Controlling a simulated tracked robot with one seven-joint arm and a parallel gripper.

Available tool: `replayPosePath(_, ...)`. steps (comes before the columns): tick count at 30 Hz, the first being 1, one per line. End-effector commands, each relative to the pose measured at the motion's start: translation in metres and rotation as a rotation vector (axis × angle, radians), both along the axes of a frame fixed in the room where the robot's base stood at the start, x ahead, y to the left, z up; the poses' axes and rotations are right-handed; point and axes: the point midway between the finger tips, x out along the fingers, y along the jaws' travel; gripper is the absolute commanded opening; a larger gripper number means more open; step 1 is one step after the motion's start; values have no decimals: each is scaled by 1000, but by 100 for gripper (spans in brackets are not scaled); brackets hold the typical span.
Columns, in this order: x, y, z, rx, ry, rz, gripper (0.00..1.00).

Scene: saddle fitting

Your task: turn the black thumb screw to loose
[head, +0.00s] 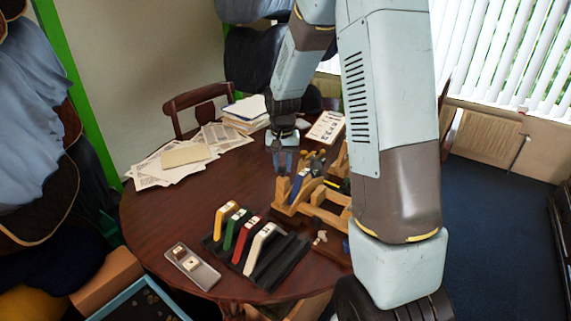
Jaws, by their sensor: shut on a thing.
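My gripper (283,162) points down over the far left end of a wooden fixture (290,208) on the round table. Its jaws are shut, at the spot where the black thumb screw seems to be. The screw itself is hidden or too small to make out, and its turn angle cannot be told. A blue strip-shaped piece (299,182) stands tilted in the fixture, just right of the jaws. Dark and yellowish parts (315,163) show behind it. My arm hides the fixture's right side.
A black rack (272,272) holds yellow, green, red and white pieces at the table's front. A grey tray (192,266) with small parts lies left of it. Papers (170,163) and a book stack (247,112) lie at the back. The dark table (165,215) is clear at left.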

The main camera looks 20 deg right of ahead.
Motion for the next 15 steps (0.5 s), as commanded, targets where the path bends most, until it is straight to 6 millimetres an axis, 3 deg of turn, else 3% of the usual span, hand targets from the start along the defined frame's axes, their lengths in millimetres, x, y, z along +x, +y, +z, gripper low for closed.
replayPosePath(15,0,3,1,3,-1,494,0)
